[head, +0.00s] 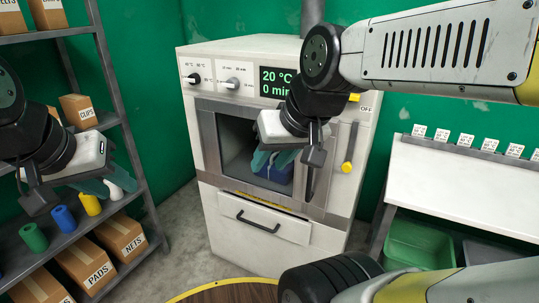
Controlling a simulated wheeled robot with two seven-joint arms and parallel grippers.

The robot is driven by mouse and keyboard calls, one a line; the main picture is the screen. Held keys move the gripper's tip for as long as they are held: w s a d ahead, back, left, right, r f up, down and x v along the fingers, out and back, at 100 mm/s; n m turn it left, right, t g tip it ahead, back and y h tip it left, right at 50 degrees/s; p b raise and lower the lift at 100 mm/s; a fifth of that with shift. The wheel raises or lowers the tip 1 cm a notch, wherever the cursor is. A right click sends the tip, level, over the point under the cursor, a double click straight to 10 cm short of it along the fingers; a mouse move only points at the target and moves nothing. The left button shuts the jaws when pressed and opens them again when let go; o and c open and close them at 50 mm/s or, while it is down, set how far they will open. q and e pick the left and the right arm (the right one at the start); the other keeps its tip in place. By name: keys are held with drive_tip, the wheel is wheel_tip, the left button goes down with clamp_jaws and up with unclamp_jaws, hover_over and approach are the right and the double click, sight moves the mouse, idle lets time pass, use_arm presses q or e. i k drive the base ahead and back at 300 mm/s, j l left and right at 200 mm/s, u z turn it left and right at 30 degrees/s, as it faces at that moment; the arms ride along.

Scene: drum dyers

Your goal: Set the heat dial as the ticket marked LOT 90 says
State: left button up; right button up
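The pale machine (320,60) stands ahead. The dark heat dial (193,78), with °C marks around it, is at the upper left of its front; its pointer direction is too small to tell. The display (276,82) reads 20 °C and 0 min. Several white tickets (465,140) stand on the rail at right; their print is too small to read, so I cannot pick out LOT 90. My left gripper (108,181), fingers apart, is empty in front of the shelf. My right gripper (274,160) is before the machine's opening; its grip is unclear. Neither touches the dial.
A second dial (232,83) with minute marks sits beside the heat dial. A blue bundle (276,173) shows in the opening. The shelf (112,207) holds spools and boxes. A green bin (418,245) is under the counter.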

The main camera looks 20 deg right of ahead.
sight(194, 79)
drive_tip(key=i+j+u, duration=0.15)
drive_tip(key=j+u, duration=0.25)
drive_tip(key=i+j+u, duration=0.15)
drive_tip(key=u, duration=0.25)
